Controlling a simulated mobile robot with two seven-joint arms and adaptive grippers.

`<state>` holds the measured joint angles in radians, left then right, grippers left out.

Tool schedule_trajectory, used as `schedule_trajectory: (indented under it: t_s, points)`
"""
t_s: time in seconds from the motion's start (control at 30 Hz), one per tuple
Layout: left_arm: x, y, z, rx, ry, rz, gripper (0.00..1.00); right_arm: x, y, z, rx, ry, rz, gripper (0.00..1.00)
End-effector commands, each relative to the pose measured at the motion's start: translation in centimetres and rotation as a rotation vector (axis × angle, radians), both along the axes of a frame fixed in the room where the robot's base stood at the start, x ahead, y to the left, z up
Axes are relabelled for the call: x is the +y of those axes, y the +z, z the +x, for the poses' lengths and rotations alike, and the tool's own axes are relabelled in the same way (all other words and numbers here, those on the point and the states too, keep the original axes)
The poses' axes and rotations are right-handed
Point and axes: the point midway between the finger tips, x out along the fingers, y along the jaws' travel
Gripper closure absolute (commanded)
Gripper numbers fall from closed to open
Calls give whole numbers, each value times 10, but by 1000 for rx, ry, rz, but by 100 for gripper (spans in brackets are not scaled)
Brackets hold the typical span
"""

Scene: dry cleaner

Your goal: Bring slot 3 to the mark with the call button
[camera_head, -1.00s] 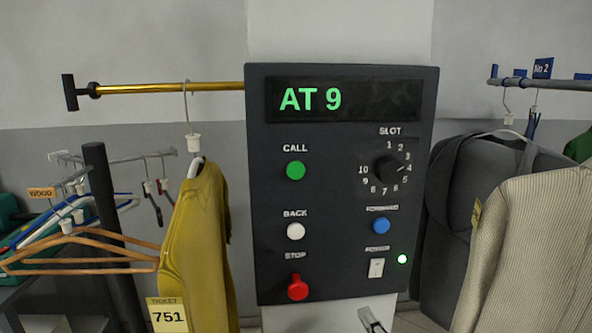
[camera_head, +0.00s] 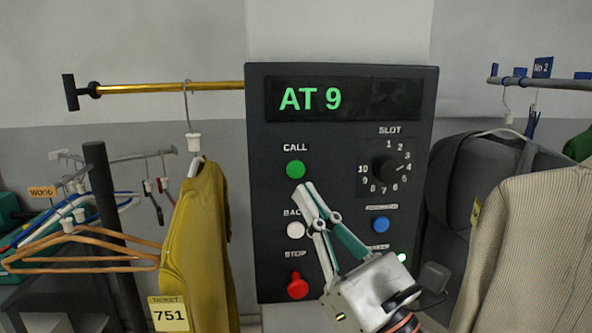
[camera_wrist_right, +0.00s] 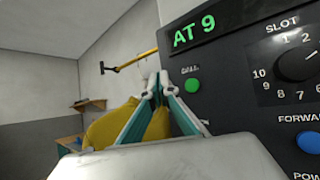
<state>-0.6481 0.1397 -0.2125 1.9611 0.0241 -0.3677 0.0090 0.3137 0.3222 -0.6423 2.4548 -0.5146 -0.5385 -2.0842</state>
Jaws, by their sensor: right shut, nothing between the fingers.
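The control panel (camera_head: 345,275) has a dark display (camera_head: 345,99) reading "AT 9" in green. The green call button (camera_head: 295,169) is at its upper left; it also shows in the right wrist view (camera_wrist_right: 192,85). My left gripper is not in view.
The red stop button (camera_head: 298,287) is at lower left of the panel, the blue forward button (camera_head: 380,225) at right. A yellow garment (camera_head: 195,240) with ticket 751 hangs left of the panel. A striped jacket (camera_head: 530,250) hangs at right.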

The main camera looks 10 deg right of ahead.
Motion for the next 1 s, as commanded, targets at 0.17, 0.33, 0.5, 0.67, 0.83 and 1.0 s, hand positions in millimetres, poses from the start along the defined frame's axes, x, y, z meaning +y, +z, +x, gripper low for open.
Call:
schedule_trajectory:
  t_s: [0.17,0.33,0.5,0.67,0.83,1.0]
  points:
    - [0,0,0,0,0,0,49,0,0,0,0,0,0,100]
    - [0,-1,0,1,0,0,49,0,-1,2,1,0,1,100]
    - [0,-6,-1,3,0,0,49,0,-2,14,2,0,1,100]
    - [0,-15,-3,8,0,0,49,-1,-2,35,2,-1,3,100]
    - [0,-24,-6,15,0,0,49,0,-3,58,4,0,2,100]
    - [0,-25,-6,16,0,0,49,0,-1,76,2,0,2,100]
